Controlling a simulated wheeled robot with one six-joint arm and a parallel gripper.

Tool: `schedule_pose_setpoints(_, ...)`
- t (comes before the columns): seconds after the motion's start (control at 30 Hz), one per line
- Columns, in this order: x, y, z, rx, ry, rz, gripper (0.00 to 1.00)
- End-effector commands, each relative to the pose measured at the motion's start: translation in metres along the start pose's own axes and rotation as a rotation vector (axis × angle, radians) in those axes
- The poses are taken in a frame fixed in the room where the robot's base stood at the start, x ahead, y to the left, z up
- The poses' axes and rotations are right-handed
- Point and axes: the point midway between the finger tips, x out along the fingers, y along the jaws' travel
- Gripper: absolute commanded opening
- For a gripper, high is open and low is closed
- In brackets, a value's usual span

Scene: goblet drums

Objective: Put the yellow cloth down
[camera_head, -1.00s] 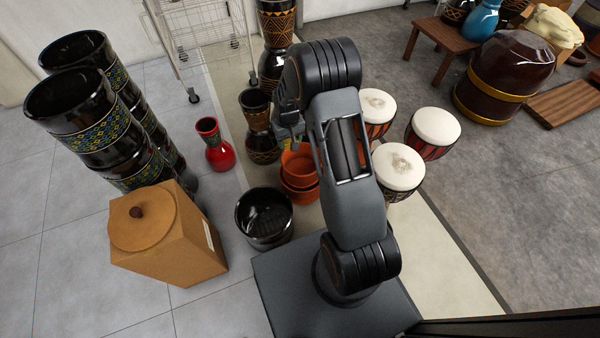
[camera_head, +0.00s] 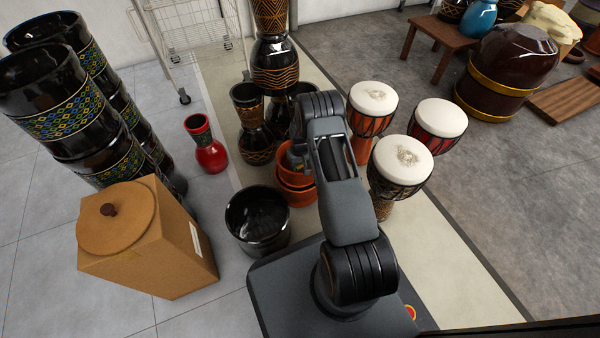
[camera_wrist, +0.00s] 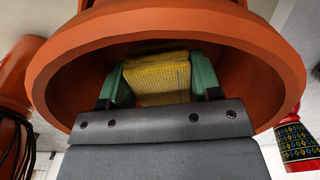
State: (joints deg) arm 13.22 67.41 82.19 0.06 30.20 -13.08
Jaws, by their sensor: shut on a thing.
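The yellow cloth (camera_wrist: 158,80), a folded piece with a woven grid texture, is held between the green fingers of my gripper (camera_wrist: 161,72) in the wrist view. The fingers are shut on it. Behind and around them is the open mouth of an orange pot (camera_wrist: 165,27); the fingers and cloth show against its dark inside. I cannot tell how deep they reach or whether the cloth touches the pot. In the head view the stacked orange pots (camera_head: 296,190) stand left of my arm, with my gripper (camera_head: 297,158) at the upper one. The cloth cannot be made out there.
A black bowl (camera_head: 258,220) and a lidded brown box (camera_head: 150,240) stand left of the pots. A red vase (camera_head: 207,150) and dark patterned drums (camera_head: 255,125) stand behind. White-topped drums (camera_head: 405,160) crowd the right of my arm.

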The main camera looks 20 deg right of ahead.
Motion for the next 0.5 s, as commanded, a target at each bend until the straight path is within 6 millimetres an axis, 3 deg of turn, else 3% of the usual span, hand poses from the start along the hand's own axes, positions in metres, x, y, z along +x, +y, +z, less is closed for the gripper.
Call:
schedule_pose_setpoints(0.33,0.038,0.000,0.000,0.000,-0.001,0.000,0.32)
schedule_pose_setpoints(0.5,0.039,0.000,-0.001,0.000,0.002,0.000,0.32)
